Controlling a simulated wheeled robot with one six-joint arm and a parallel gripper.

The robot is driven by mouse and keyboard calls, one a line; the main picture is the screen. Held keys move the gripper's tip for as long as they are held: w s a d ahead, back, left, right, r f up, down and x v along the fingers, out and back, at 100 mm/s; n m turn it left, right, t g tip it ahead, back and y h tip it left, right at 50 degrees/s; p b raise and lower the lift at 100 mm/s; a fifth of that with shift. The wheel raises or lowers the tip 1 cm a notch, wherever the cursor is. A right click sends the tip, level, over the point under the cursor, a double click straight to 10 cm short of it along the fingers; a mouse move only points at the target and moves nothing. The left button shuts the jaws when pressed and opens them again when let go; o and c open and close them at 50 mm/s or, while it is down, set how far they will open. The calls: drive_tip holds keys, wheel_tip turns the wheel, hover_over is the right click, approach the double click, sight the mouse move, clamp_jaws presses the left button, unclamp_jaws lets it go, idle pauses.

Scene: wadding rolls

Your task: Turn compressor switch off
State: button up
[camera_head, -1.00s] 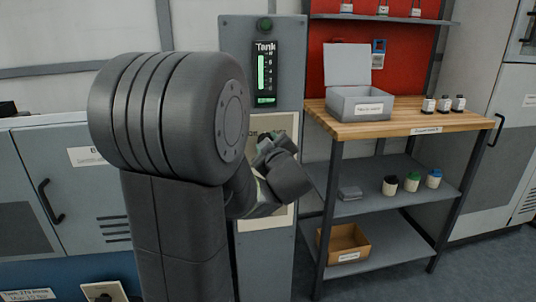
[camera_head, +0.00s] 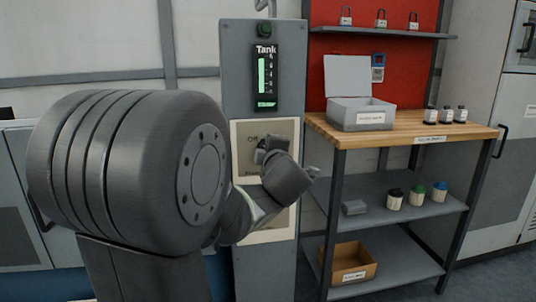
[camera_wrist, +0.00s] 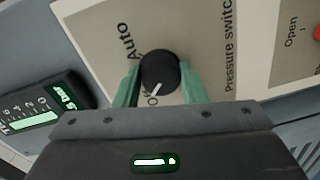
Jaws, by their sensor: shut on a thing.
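The compressor switch is a round black knob (camera_wrist: 160,72) with a white pointer line, on a beige plate (camera_wrist: 190,25) printed "Pressure switch". In the wrist view the pointer aims down and slightly left, towards the partly hidden "Off" label; "Auto" is printed to the upper left. My gripper (camera_wrist: 160,80) has its green fingers on either side of the knob, shut on it. In the head view my gripper (camera_head: 266,152) is at the plate (camera_head: 282,220) on the grey column, and it hides the knob.
A tank gauge (camera_head: 265,76) with a green bar is above the plate. A red button (camera_wrist: 316,32) shows at the wrist view's right edge. A wooden-topped shelf unit (camera_head: 400,128) with a grey open box (camera_head: 350,112) and several small bottles stands close on the right.

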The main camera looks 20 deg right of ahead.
idle(0.5)
drive_tip(key=o, duration=1)
drive_tip(key=shift+p+v, duration=2.1)
drive_tip(key=shift+v, duration=4.8)
drive_tip(key=shift+w, duration=0.1)
